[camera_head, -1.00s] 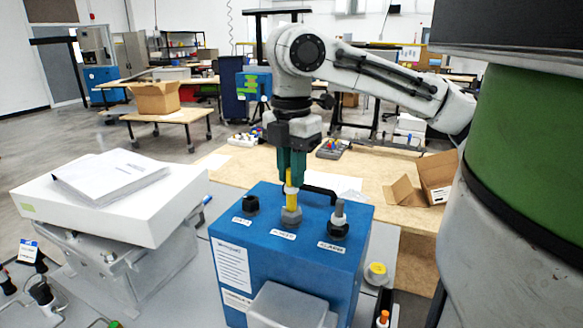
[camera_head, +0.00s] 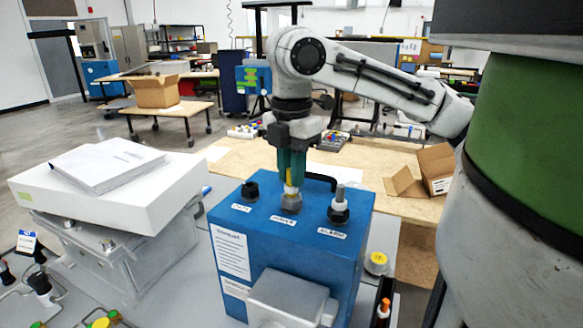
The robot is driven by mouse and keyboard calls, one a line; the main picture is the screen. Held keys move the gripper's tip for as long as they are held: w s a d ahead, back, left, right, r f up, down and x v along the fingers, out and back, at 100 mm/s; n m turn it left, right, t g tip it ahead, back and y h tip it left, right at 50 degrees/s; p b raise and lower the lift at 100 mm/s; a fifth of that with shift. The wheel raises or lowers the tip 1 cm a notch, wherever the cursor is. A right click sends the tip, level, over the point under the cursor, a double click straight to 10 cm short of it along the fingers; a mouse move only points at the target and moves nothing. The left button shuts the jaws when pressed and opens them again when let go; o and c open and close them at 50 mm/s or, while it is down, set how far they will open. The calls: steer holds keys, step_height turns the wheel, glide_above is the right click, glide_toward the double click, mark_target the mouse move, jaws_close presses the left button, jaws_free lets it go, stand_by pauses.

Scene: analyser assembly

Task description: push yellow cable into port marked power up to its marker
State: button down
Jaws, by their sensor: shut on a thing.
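My gripper (camera_head: 291,173) has green fingers pointing straight down, shut on the yellow cable (camera_head: 290,188). Only a short piece of yellow shows between the fingertips and the grey middle port (camera_head: 291,202) on top of the blue analyser box (camera_head: 300,242). The cable stands upright in that port. The label in front of the middle port is too small to read surely. A black port (camera_head: 250,191) is on its left, and a port with a grey plug (camera_head: 339,207) is on its right. I cannot make out the cable's marker.
A black handle (camera_head: 322,180) rises behind the ports. A white case with papers (camera_head: 108,185) stands left of the box. A yellow-capped item (camera_head: 376,262) is at its right. An open cardboard box (camera_head: 425,172) lies on the wooden table behind.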

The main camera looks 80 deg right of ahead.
steer(key=c, duration=0.9)
jaws_free()
steer(key=shift+f, duration=0.1)
steer(key=shift+c, duration=0.2)
step_height(320, 180, up, 7)
steer(key=p, duration=0.7)
